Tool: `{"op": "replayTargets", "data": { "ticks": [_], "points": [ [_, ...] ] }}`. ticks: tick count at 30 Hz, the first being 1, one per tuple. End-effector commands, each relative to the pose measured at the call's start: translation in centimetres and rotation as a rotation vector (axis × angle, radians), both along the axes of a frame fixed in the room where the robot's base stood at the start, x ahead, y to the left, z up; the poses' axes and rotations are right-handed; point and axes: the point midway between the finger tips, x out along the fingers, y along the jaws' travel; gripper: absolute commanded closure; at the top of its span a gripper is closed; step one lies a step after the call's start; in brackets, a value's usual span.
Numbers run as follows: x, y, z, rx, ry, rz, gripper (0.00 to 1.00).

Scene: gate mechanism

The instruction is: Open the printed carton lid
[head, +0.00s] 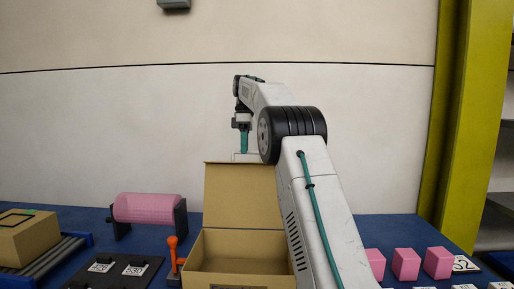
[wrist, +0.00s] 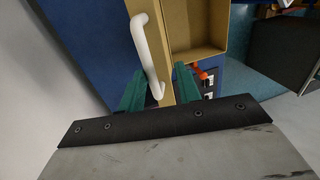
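The printed carton (head: 235,267) stands on the blue table with its inside showing. Its lid (head: 240,196) stands roughly upright at the back edge. A white bar handle (wrist: 148,55) is on the lid's outer face in the wrist view, where the lid (wrist: 150,22) shows nearly edge-on. My gripper (head: 244,143) is just above the lid's top edge in the head view. In the wrist view its teal fingers (wrist: 160,88) are apart, with the handle's near end and the lid's edge in the gap. Contact cannot be made out. My arm hides the carton's right side.
An orange-topped lever (head: 173,255) stands close to the carton's left. A pink roller (head: 148,208), a black panel (head: 115,270) and a box on a conveyor (head: 25,236) are farther left. Pink blocks (head: 406,263) stand at right. A wall is behind.

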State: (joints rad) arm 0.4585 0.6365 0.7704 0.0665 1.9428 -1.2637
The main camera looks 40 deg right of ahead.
Motion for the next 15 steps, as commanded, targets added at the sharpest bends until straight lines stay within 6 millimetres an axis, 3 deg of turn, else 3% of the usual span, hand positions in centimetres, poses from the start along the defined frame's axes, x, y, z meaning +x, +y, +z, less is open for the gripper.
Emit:
{"op": "replayTargets", "data": {
  "ticks": [5, 15],
  "points": [
    [0.0, 0.0, 1.7, 0.0, -0.001, 0.0, 0.67],
    [-2.7, 1.0, 1.9, 0.0, 0.0, 0.0, 0.67]
  ]
}}
